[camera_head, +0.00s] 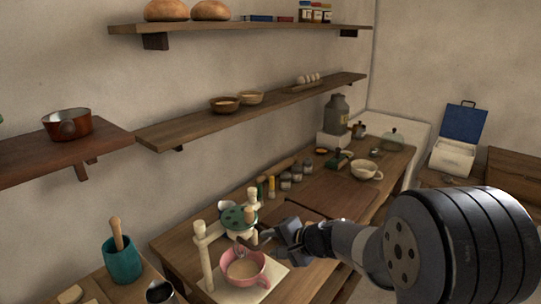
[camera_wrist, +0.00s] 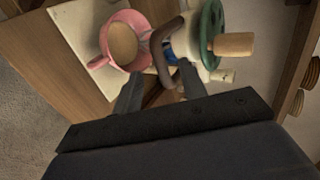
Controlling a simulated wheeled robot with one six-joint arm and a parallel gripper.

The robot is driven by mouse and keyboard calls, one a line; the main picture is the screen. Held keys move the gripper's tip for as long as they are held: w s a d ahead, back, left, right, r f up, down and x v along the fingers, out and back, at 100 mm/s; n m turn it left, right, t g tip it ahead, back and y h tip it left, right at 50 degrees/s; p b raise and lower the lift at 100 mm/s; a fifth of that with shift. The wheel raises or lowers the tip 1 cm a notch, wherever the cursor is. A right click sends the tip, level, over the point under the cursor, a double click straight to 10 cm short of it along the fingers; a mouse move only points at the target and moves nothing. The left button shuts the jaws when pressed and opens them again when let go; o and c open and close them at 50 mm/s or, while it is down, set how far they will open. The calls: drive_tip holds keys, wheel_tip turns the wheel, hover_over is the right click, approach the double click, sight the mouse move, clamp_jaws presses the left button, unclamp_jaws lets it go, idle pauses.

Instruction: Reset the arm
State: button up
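My gripper (camera_head: 268,238) is stretched out over the near part of the wooden counter, beside a hand-cranked device with a green top (camera_head: 238,217). In the wrist view my two fingers (camera_wrist: 160,88) are spread apart. The device's dark curved crank arm (camera_wrist: 163,58) shows just beyond and between the fingertips, near the right finger; I cannot tell whether they touch. A pink cup (camera_head: 243,268) with tan contents stands on the pale base below the device. It also shows in the wrist view (camera_wrist: 108,48), left of the fingers.
A teal mortar with a pestle (camera_head: 122,262) stands at the left. Small jars (camera_head: 285,180) line the wall side of the counter, and a cream cup (camera_head: 366,170) stands farther back. A wall shelf (camera_head: 250,110) runs above. The counter's middle (camera_head: 330,195) is mostly clear.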

sight(264, 245)
drive_tip(key=x, duration=0.2)
drive_tip(key=b+x, duration=0.1)
drive_tip(key=x, duration=0.1)
drive_tip(key=shift+f, duration=0.8)
drive_tip(key=shift+d, duration=0.1)
